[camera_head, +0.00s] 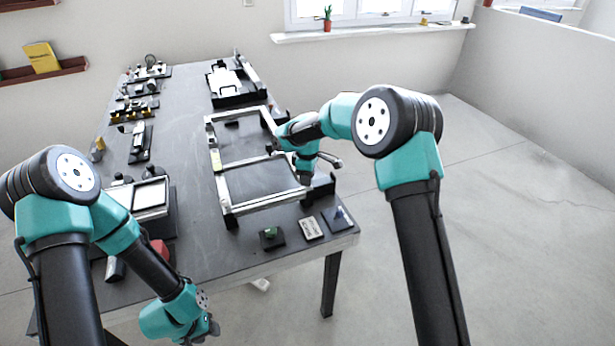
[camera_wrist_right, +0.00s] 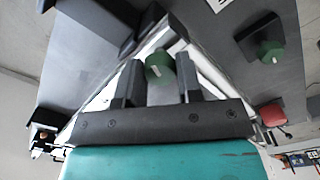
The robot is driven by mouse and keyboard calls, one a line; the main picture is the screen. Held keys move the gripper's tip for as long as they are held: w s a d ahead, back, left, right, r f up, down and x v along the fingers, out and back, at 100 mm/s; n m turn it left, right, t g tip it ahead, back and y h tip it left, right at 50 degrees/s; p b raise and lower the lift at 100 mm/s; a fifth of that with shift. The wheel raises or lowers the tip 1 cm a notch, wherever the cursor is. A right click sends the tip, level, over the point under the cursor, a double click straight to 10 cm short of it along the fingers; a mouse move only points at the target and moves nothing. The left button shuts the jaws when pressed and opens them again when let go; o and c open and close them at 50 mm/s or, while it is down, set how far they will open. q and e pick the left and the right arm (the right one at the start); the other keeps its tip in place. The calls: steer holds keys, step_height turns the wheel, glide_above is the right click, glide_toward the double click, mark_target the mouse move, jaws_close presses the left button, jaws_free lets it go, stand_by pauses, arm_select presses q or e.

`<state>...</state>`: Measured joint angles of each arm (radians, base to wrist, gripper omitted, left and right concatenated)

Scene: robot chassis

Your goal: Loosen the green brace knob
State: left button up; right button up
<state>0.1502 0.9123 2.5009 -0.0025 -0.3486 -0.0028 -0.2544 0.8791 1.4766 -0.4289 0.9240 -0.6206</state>
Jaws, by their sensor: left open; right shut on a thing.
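The green brace knob (camera_wrist_right: 160,66), a short cylinder with a pale mark on its face, shows between the fingers of my right gripper (camera_wrist_right: 158,80) in the right wrist view. The gripper is shut on it. In the head view my right gripper (camera_head: 306,178) is at the near right corner of the silver chassis frame (camera_head: 262,203), and it hides the knob there. My left gripper (camera_head: 207,332) is open and empty, low in front of the table's near edge, away from the frame.
A second green knob (camera_head: 270,232) sits on a small black block near the front edge; it also shows in the right wrist view (camera_wrist_right: 268,50). A white label card (camera_head: 311,228) and a dark plate (camera_head: 338,218) lie beside it. Trays and parts line the table's left side.

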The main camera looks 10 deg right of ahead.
stand_by(0.4)
steer(key=o, duration=0.9)
steer(key=shift+o, duration=0.2)
steer(key=shift+r, duration=0.15)
step_height(320, 180, up, 17)
